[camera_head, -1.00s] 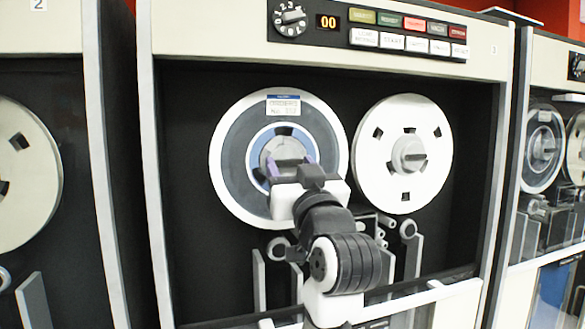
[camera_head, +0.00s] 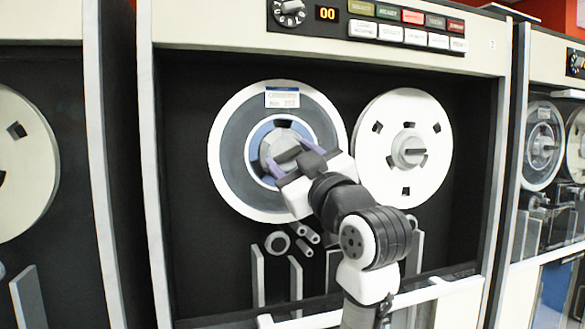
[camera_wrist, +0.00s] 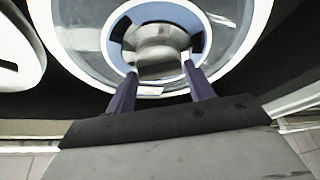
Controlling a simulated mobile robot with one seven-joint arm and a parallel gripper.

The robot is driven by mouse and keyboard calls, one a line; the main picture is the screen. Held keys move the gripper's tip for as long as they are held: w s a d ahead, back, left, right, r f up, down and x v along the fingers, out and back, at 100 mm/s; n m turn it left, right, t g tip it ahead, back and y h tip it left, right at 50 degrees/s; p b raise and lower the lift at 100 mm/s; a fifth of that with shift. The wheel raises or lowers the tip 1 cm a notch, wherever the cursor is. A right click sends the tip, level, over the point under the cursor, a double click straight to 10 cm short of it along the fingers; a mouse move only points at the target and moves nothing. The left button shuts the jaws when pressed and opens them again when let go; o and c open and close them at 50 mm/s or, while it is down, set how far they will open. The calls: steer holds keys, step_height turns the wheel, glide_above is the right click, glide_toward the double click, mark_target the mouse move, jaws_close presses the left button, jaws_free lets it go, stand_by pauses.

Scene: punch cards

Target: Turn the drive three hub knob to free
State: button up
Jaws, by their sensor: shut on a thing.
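The tape drive marked 3 (camera_head: 165,120) stands in the middle of the head view. Its left reel (camera_head: 232,120) is grey and blue with a white rim and a label at the top. The grey hub knob (camera_head: 269,148) sits at that reel's centre, and its raised bar is tilted. My gripper (camera_head: 290,160) is shut on the knob, with a purple finger on each side. In the wrist view the fingers (camera_wrist: 160,85) flank the knob (camera_wrist: 160,50), and the gripper body hides the view below.
A white right reel (camera_head: 375,170) with its own hub knob (camera_head: 412,150) is beside it. Above are a dial (camera_head: 289,12), an amber display (camera_head: 327,14) and several coloured buttons (camera_head: 388,11). Guide posts and rollers lie below the reels. Other drives stand on both sides.

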steer(key=n+g, duration=0.1)
steer(key=n, duration=0.1)
steer(key=n+g+y, duration=0.1)
steer(key=n, duration=0.2)
steer(key=n+g+b, duration=0.1)
steer(key=n, duration=0.2)
steer(key=shift+d+r+y, duration=0.15)
steer(key=shift+r+y, duration=0.05)
steer(key=shift+y, duration=0.1)
steer(key=n+g, duration=0.1)
steer(key=n, duration=0.3)
steer(key=shift+r+g+p, duration=0.1)
steer(key=shift+g+p, duration=0.2)
steer(key=shift+n+g+p, duration=0.3)
steer(key=shift+n+g, duration=0.2)
steer(key=shift+n, duration=0.8)
steer(key=o, duration=0.9)
